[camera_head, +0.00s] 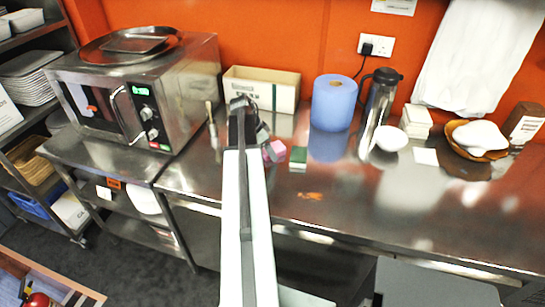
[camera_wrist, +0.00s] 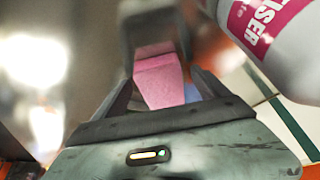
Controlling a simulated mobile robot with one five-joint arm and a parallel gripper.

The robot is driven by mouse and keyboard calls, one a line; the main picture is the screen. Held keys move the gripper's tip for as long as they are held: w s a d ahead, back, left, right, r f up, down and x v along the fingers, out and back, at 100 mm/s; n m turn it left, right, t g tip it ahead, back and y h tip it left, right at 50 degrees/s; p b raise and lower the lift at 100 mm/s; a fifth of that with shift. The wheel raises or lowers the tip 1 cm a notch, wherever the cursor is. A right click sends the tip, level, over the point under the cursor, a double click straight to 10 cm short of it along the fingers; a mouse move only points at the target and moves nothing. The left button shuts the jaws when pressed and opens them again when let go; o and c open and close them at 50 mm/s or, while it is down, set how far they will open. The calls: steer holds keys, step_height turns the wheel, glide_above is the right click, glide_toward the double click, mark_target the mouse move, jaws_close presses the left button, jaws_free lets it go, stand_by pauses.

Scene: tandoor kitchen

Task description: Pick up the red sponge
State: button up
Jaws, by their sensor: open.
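The red sponge, pinkish red in these views, is a small block (camera_head: 273,151) on the steel counter, just right of the end of my arm in the head view. In the wrist view the sponge (camera_wrist: 160,82) shows between the dark sides of my gripper (camera_wrist: 160,75). My gripper is open around it, and I cannot tell whether either finger touches it. In the head view the gripper (camera_head: 262,135) is small and partly hidden by my arm. The sponge's underside is hidden.
A green-and-white block (camera_head: 298,158) lies close to the sponge's right. A grey bottle with a pink label (camera_wrist: 255,35) is very near my gripper's right side. Behind are a cream box (camera_head: 285,92) and blue roll (camera_head: 332,105); a microwave (camera_head: 185,95) stands left. The front counter is mostly clear.

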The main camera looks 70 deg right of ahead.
steer(key=shift+r, duration=0.1)
steer(key=shift+c, duration=1)
steer(key=c, duration=1.4)
steer(key=shift+o, duration=0.2)
steer(key=shift+r, duration=0.15)
